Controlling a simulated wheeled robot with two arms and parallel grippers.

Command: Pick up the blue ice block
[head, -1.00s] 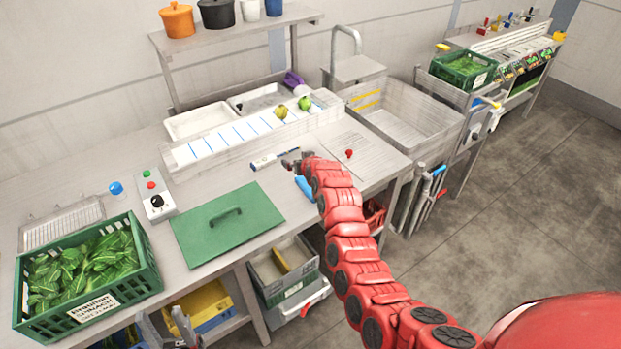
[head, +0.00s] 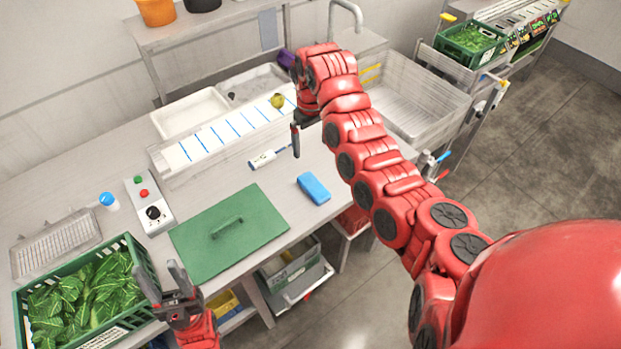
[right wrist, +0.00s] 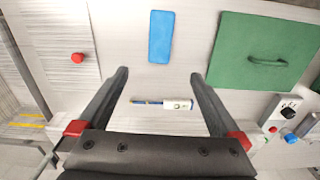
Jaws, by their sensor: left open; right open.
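The blue ice block (head: 313,188) lies flat on the metal counter near its front edge, right of the green board. It also shows in the right wrist view (right wrist: 161,37), upper middle, beyond the fingertips. My right gripper (head: 297,138) is open and empty, raised over the counter behind the block; in the right wrist view its two fingers (right wrist: 160,82) stand wide apart with nothing between the tips. My left gripper (head: 164,282) is open and empty at the lower left, beside the crate of greens.
A green board with a handle (head: 229,229) lies left of the block. A white and blue pen-like tool (head: 268,158) lies behind it. A red knob (right wrist: 78,58) shows in the right wrist view. A green crate of leaves (head: 140,262) stands at lower left. The counter around the block is clear.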

